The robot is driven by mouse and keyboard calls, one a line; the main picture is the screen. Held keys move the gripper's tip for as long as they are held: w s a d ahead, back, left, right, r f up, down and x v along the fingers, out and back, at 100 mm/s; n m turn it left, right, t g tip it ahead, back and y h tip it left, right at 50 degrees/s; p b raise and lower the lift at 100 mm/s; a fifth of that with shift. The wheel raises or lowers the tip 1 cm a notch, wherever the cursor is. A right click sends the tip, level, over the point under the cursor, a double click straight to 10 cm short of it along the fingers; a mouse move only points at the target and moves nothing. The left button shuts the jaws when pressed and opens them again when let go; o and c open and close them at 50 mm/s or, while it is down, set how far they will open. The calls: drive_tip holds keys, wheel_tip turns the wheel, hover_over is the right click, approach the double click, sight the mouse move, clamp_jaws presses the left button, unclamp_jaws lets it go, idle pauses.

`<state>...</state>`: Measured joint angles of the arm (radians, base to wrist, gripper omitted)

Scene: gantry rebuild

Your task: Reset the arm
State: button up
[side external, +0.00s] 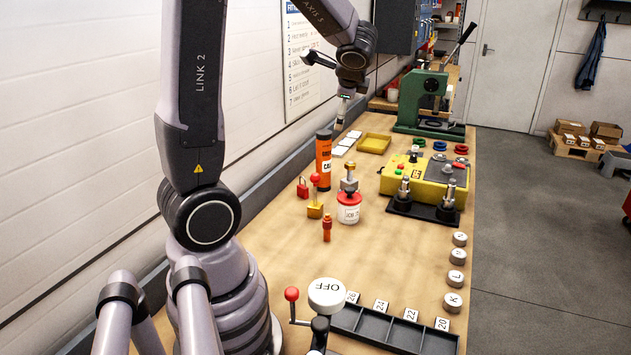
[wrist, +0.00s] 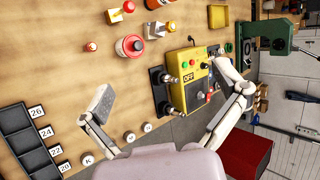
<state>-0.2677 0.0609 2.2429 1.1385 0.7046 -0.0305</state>
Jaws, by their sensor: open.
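My gripper (side external: 343,92) is raised above the far part of the workbench (side external: 280,255) in the side external view, with nothing seen in it. In the wrist view my gripper (wrist: 162,90) shows its two fingers spread wide apart, open and empty. Between and beyond the fingers lies the yellow control box (wrist: 186,68) marked OFF, well below them and not touched. The same yellow control box (side external: 428,178) stands at the bench's right side in the side external view. My arm reaches up and out of the top of that view, so part of it is hidden.
A green press (side external: 420,100) stands at the back.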

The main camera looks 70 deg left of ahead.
drive_tip(key=s+d+r+n+t, duration=0.25)
drive_tip(key=s+r, duration=0.35)
drive_tip(key=r, duration=0.3)
drive_tip(key=s+d+r+n+t, duration=0.1)
drive_tip(key=s+d+r+t, duration=0.4)
drive_tip(key=r, duration=0.4)
drive_tip(key=s+d+f+n+g+h, duration=0.1)
drive_tip(key=s+d+f+g+h, duration=0.1)
drive_tip(key=d+f+h, duration=0.2)
drive_tip(key=s+d+f+n+g+h, duration=0.2)
drive_tip(key=s+d+f+h, duration=0.1)
drive_tip(key=d+f, duration=0.5)
wheel_tip(320, 180, down, 2)
drive_tip(key=shift+d+g+h, duration=0.35)
drive_tip(key=shift+d+h, duration=0.05)
drive_tip(key=shift+h, duration=0.4)
drive_tip(key=shift+s, duration=0.1)
